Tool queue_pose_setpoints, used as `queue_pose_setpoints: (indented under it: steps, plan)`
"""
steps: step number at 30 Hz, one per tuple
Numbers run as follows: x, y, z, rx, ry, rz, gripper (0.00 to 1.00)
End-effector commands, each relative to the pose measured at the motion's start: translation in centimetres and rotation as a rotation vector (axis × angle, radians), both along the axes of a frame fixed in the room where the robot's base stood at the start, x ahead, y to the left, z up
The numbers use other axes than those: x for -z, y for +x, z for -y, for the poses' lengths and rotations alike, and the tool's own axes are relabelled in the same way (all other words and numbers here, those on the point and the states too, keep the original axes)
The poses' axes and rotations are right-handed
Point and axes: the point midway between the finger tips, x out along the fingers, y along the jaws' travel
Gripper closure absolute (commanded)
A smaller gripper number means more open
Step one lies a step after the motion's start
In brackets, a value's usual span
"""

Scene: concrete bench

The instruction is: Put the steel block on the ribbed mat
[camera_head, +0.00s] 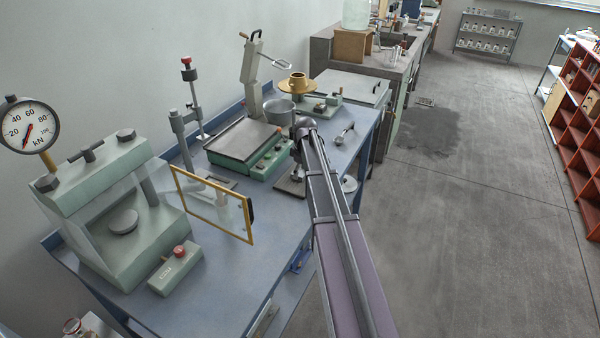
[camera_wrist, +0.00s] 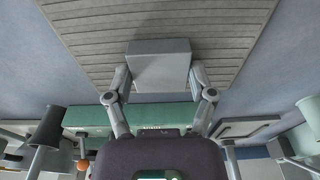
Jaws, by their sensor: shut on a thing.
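My gripper (camera_wrist: 160,78) is shut on the steel block, with one finger on each side. The steel block (camera_wrist: 158,60) is a plain grey box in the wrist view. The ribbed mat (camera_wrist: 90,30) is grey-brown with parallel ridges and lies behind and below the block in that view. I cannot tell whether the block touches it. In the head view my gripper (camera_head: 297,172) is low over the bench, mostly behind my arm. A dark flat piece under it (camera_head: 289,187) appears to be the mat. The block cannot be made out there.
A green device with a grey plate (camera_head: 243,138) stands left of my gripper. A grey pot (camera_head: 280,111) and a ladle (camera_head: 344,133) are behind it. A yellow-framed clear shield (camera_head: 213,205) and a green press (camera_head: 120,215) stand nearer. The blue bench edge is close on the right.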

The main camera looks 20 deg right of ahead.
Motion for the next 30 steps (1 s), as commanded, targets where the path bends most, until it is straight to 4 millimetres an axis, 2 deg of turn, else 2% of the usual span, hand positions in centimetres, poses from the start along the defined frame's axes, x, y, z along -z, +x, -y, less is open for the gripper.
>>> queue_pose_setpoints:
  steps: [6,7,9,10,30]
  plan:
    - [0.39,0.0,0.0,0.0,0.0,0.0,0.9]
    - [0.32,0.0,0.01,0.0,0.0,0.0,0.23]
    - [0.27,-0.01,0.0,0.0,0.0,0.0,0.02]
    - [0.27,-0.01,0.0,0.0,0.0,0.0,0.0]
    - [-0.37,-0.01,0.0,0.0,0.0,0.0,0.0]
